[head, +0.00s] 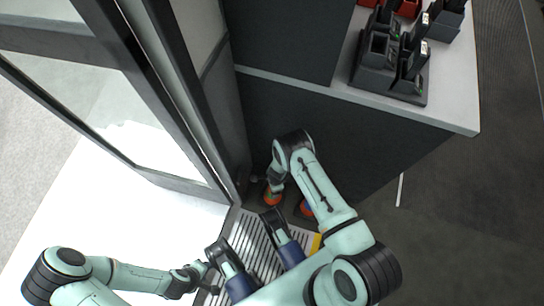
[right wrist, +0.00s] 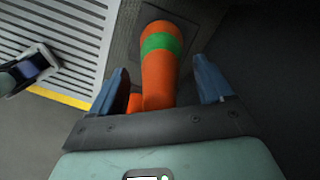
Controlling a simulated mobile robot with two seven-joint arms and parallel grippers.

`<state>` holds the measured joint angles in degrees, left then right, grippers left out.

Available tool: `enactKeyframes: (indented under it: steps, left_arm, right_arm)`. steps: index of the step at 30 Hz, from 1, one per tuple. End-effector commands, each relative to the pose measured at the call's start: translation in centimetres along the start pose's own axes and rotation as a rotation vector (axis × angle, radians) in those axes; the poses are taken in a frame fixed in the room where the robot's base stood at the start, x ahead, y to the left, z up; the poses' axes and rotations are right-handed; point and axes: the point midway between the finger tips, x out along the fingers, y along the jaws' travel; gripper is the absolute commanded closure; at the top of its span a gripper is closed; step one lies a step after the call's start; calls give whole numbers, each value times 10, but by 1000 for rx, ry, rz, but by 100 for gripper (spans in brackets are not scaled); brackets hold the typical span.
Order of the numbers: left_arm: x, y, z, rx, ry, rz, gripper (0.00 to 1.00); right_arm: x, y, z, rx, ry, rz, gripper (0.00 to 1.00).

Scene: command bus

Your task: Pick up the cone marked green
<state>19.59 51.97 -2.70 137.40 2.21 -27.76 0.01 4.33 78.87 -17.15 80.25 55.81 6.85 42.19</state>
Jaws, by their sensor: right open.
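An orange cone with a green band (right wrist: 160,45) shows in the right wrist view, between the two blue fingers of my right gripper (right wrist: 161,66). The gripper is open, with a finger on each side and gaps beside the cone. In the head view an orange cone (head: 272,198) stands on the floor below my right gripper (head: 278,182), which partly covers it. A second orange cone with a blue band (head: 306,208) is just right of it, partly behind my arm. My left gripper (head: 203,277) is at the lower left, away from the cones; its jaw opening is unclear.
A dark cabinet with a light countertop (head: 455,115) rises behind the cones and holds a black charger rack (head: 390,75) with radios. A door frame (head: 175,100) stands close on the left. A ribbed step with a yellow edge (right wrist: 60,97) lies beside the cone.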

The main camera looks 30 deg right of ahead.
Motion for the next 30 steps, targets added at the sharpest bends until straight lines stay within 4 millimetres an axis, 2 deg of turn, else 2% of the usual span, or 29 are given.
enactKeyframes:
  steps: [3,10,15,17,18,26,30]
  left_arm:
    - [5,-5,6,-7,-22,-10,57]
    - [4,-5,7,-7,-24,-11,57]
    - [4,-5,7,-7,-24,-10,57]
    - [4,-5,7,-7,-23,-10,57]
    - [4,-5,6,-7,-23,-10,57]
    - [4,-5,6,-6,-22,-9,57]
    - [0,-2,3,-2,-9,-4,57]
  right_arm:
    - [10,0,0,1,0,0,20]
    - [9,0,0,1,0,0,20]
    - [9,0,0,1,0,0,76]
    - [9,0,0,1,0,0,95]
    - [9,0,0,1,0,0,100]
    - [8,-1,0,1,-1,-2,100]
    - [1,-1,1,1,-1,-2,100]
